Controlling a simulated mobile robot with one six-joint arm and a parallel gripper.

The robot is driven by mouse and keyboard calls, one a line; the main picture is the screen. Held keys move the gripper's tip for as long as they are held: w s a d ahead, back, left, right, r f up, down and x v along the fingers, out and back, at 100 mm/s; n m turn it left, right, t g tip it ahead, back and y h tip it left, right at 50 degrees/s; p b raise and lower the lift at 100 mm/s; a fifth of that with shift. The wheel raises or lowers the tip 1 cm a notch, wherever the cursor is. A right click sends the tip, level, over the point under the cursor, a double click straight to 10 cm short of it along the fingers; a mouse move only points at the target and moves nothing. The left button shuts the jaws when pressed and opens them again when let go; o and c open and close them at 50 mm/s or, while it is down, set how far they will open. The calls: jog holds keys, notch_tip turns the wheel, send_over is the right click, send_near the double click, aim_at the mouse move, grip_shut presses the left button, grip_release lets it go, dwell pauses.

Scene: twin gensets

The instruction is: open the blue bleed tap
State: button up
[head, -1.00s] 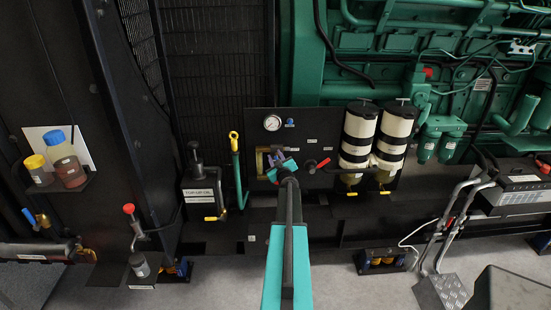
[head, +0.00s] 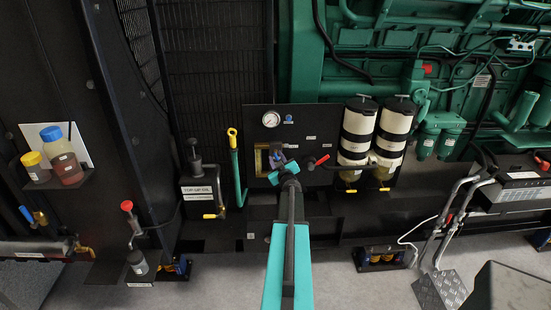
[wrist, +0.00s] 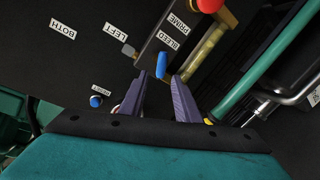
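The blue bleed tap (wrist: 161,65) shows in the wrist view as a small blue lever beside the "BLEED" label (wrist: 171,43). My gripper (wrist: 160,77) has two purple fingers spread apart, with nothing held between them. The blue lever lies just beyond the gap between the fingertips; whether either finger touches it I cannot tell. In the head view my gripper (head: 278,160) is in front of the black panel (head: 256,125), near a brass-coloured part (head: 262,160). The blue lever is not clearly visible there, behind my gripper.
A red-handled lever (head: 321,160) and two filter cylinders (head: 358,135) are to the right of my gripper. In the wrist view, a red knob (wrist: 208,4), a brass-coloured tube (wrist: 205,55) and a teal hose (wrist: 255,75) are at right. A blue button (wrist: 96,101) is at left.

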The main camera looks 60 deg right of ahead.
jog(key=b+v, duration=0.1)
jog(key=v, duration=0.8)
jog(key=shift+b, duration=0.3)
jog(key=shift+s+a, duration=0.1)
dwell(0.5)
